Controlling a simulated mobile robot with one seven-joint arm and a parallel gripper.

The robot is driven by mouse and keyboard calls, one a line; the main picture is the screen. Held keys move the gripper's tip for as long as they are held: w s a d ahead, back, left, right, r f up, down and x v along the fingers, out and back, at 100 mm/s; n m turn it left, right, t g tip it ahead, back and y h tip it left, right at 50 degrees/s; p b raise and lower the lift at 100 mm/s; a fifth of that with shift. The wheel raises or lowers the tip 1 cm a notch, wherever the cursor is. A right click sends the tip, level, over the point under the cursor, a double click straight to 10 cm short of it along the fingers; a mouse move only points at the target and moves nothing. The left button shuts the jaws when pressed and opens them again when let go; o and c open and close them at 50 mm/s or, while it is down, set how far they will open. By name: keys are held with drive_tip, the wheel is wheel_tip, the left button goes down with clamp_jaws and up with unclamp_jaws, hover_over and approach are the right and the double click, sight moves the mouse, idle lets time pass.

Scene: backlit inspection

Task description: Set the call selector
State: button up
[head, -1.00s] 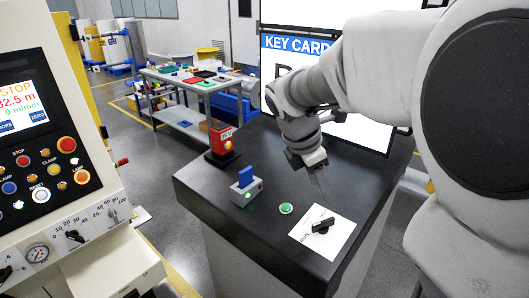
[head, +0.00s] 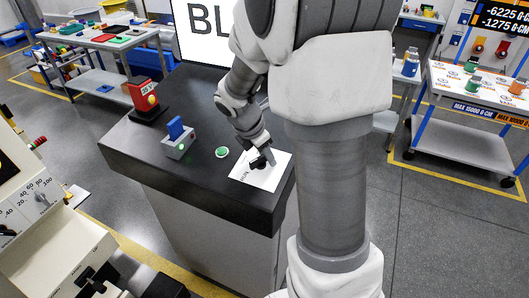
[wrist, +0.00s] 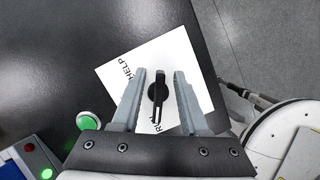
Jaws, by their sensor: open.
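The call selector is a black knob (wrist: 158,92) on a white card (wrist: 186,58) on the dark pedestal top. In the wrist view the knob stands between the two grey fingers of my gripper (wrist: 160,78), which is open with a gap on each side of it. The knob's white mark faces the lower part of that view, toward a partly hidden label starting with R. The word HELP is at the card's upper left. In the head view my gripper (head: 264,156) is over the card (head: 268,175) and partly hides the knob (head: 258,163).
A green button (head: 222,152), a grey box with a blue handle (head: 178,141) and a red box (head: 146,97) stand left on the pedestal (head: 195,105). A beige machine (head: 48,240) is at the lower left. A table with bottles (head: 470,85) stands at the right.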

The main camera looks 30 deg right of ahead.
clamp_jaws()
